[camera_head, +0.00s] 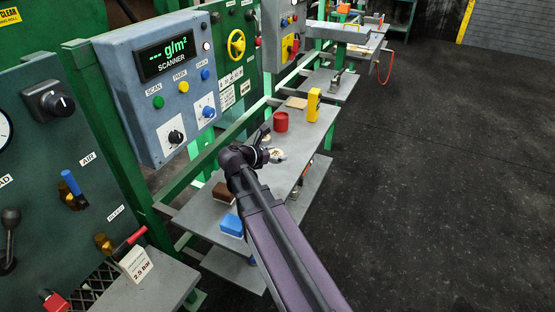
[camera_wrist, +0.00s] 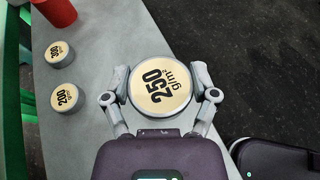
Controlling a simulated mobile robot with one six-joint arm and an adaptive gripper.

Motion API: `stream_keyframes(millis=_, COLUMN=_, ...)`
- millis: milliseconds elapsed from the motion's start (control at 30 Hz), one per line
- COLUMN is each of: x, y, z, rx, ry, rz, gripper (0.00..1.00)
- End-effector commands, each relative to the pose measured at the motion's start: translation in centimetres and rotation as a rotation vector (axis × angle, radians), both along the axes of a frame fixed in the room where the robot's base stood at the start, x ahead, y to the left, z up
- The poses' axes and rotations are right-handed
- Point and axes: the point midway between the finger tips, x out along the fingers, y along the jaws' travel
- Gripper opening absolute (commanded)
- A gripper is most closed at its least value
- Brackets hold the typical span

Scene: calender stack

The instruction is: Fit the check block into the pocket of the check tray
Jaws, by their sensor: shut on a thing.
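My gripper (camera_wrist: 162,88) is shut on a round cream-topped block marked "250 g/m²" (camera_wrist: 160,84), with one finger on each side of it. In the head view my gripper (camera_head: 265,152) is over the grey bench, and the held block (camera_head: 277,155) shows just beyond the wrist. Two smaller round blocks, marked "300" (camera_wrist: 60,54) and "200" (camera_wrist: 66,97), sit on the bench to the left in the wrist view. I cannot pick out the check tray or its pocket for sure in either view.
A red cup (camera_head: 281,121), a yellow device (camera_head: 313,105) and a flat tan piece (camera_head: 297,102) stand farther along the bench. A brown block (camera_head: 223,193) and a blue box (camera_head: 232,226) are at its near end. The scanner panel (camera_head: 160,85) rises at left. Dark floor is clear at right.

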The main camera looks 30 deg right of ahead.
Motion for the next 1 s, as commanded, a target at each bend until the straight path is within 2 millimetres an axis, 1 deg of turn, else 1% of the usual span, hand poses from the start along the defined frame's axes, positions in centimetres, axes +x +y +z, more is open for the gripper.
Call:
stream_keyframes(millis=33, x=-0.3, y=-0.6, z=-1.7, rx=0.0, ry=0.0, rz=0.0, gripper=0.24)
stream_keyframes(millis=100, x=-0.6, y=-1.3, z=-2.7, rx=-0.001, ry=0.0, rz=0.002, gripper=0.24)
stream_keyframes(millis=200, x=-0.9, y=-2.1, z=-3.9, rx=-0.002, ry=0.0, rz=0.007, gripper=0.24)
stream_keyframes(millis=333, x=-1.2, y=-3.0, z=-4.9, rx=-0.002, ry=0.0, rz=0.009, gripper=0.24)
stream_keyframes(millis=500, x=-1.3, y=-3.4, z=-5.4, rx=-0.003, ry=-0.001, rz=0.013, gripper=0.24)
stream_keyframes(millis=833, x=-1.3, y=-3.5, z=-5.3, rx=-0.003, ry=0.0, rz=0.012, gripper=0.24)
stream_keyframes(millis=1000, x=-0.8, y=-3.6, z=-5.4, rx=-0.003, ry=0.0, rz=0.011, gripper=0.24)
